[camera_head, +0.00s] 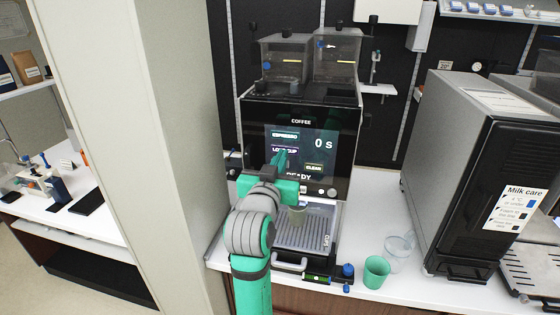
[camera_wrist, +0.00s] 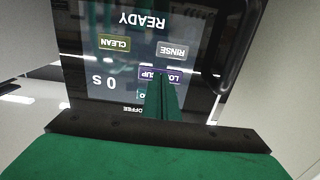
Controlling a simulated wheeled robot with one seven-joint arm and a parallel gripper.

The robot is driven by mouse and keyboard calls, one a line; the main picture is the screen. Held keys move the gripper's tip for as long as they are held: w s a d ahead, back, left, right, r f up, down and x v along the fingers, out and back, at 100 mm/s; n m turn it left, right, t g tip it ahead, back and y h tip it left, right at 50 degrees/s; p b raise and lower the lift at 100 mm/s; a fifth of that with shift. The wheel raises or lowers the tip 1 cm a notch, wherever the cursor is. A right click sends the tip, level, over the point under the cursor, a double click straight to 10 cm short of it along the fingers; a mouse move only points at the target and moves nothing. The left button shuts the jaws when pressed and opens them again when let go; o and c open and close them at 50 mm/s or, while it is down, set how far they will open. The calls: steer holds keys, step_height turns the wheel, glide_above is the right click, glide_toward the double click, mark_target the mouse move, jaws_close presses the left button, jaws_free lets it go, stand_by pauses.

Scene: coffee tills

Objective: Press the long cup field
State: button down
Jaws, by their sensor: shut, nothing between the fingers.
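The coffee machine (camera_head: 259,112) stands on the white counter with its dark touch screen (camera_head: 325,155) lit. The screen reads "0 s" and READY. The purple long cup field (camera_head: 277,149) lies below the espresso field (camera_head: 285,134). In the wrist view the screen is upside down, and the long cup field (camera_wrist: 174,76) is partly covered by my fingers. My gripper (camera_head: 283,155) is shut and empty, its green tips (camera_wrist: 161,76) in front of that field. I cannot tell whether they touch the glass. The rinse field (camera_wrist: 172,51) shows in the wrist view; my gripper hides it in the head view.
The clean field (camera_head: 314,168) is right of my fingers. A green cup (camera_head: 376,271) and a clear glass (camera_head: 397,254) stand to the right, beside the milk unit (camera_head: 465,180). A pale wall panel (camera_head: 130,130) is left.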

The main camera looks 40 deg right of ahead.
steer(key=shift+w+d, duration=0.1)
steer(key=shift+w+d, duration=0.3)
steer(key=shift+d, duration=0.1)
stand_by(0.7)
steer(key=shift+v, duration=2.75)
